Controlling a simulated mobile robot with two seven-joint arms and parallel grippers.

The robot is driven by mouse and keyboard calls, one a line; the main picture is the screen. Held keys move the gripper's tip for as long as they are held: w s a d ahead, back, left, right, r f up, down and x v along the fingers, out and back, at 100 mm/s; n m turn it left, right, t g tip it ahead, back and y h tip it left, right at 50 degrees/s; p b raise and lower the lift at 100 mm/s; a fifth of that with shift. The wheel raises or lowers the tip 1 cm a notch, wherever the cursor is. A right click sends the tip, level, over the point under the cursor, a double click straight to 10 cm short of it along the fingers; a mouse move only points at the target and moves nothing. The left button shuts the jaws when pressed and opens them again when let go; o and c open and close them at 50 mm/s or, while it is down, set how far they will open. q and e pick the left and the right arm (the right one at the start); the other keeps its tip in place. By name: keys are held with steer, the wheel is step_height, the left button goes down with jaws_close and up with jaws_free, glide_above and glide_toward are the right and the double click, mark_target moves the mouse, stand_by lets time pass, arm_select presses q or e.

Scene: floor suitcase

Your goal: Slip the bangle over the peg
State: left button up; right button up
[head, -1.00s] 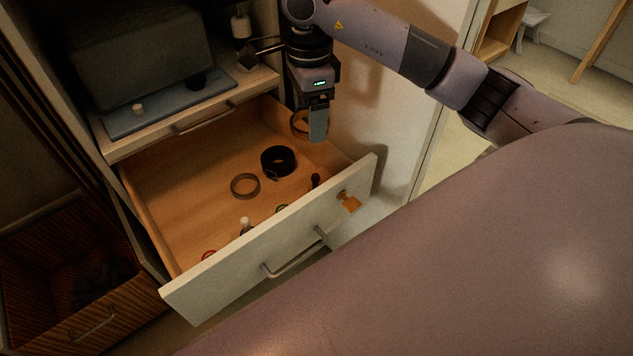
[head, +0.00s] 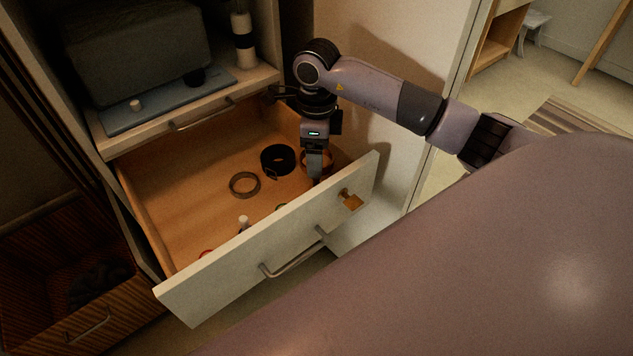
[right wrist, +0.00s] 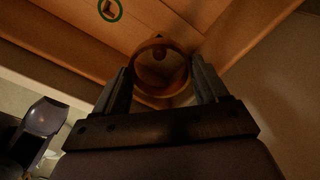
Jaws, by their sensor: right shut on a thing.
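My right gripper (head: 316,178) points down into the front right corner of the open drawer. In the right wrist view its fingers (right wrist: 160,68) are shut on a brown bangle (right wrist: 160,90). The bangle partly shows beside the fingers in the head view (head: 328,161). A dark knob, apparently the peg's top (right wrist: 159,52), shows through the bangle's opening in the wrist view. I cannot tell whether the bangle is around it or still above it. In the head view the gripper mostly hides the peg. My left gripper is not in view.
A black ring (head: 278,159) and a brown ring (head: 244,185) lie in the drawer. A green ring (right wrist: 118,17) and a white-topped peg (head: 244,221) are near its front.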

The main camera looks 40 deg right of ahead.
mark_target(317, 181)
step_height(317, 181, down, 4)
steer(key=shift+r, duration=0.1)
step_height(317, 181, down, 4)
steer(key=shift+b, duration=0.8)
steer(key=shift+f, duration=0.2)
steer(key=shift+r, duration=0.1)
steer(key=shift+f, duration=0.25)
steer(key=o, duration=1)
steer(key=shift+r, duration=0.1)
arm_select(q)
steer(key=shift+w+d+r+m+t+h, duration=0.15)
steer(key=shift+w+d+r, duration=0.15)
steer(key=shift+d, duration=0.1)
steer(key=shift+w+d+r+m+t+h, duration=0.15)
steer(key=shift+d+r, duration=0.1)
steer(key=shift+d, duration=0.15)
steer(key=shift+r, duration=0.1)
